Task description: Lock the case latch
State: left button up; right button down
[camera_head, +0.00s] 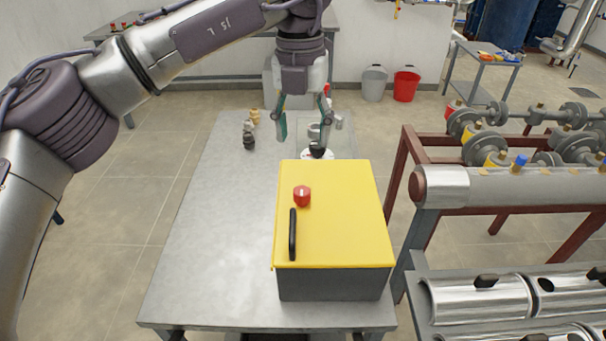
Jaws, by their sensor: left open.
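The case (335,284) is a grey box with a closed yellow lid (345,215), standing at the right front of the metal table. A red knob (302,195) with a small light mark sits on the lid near its left side. A black bar handle (292,234) lies just in front of the knob. I cannot tell for sure which part is the latch. My left gripper (304,132) points down beyond the far edge of the case, with its fingers apart and nothing between them that I can make out as held. My right gripper is out of view.
The metal table (205,245) is clear to the left of the case. Small black and tan fittings (250,137) stand at its far left. A white round item with a black top (316,152) is behind the case. A pipe rack (520,187) stands close on the right.

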pick_arm(q)
send_over(302, 190)
notch_tip(302, 190, down, 4)
jog(key=shift+s+a+f+p, duration=0.1)
jog(key=shift+p, duration=0.25)
notch_tip(302, 190, down, 8)
jog(key=shift+r+p, duration=0.15)
jog(key=shift+p, duration=0.5)
jog(key=shift+f, duration=0.65)
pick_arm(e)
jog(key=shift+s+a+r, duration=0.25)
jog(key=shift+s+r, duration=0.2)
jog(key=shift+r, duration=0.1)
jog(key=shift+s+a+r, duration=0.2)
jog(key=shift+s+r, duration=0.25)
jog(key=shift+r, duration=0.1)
pick_arm(q)
jog(key=shift+c, duration=0.7)
grip_shut()
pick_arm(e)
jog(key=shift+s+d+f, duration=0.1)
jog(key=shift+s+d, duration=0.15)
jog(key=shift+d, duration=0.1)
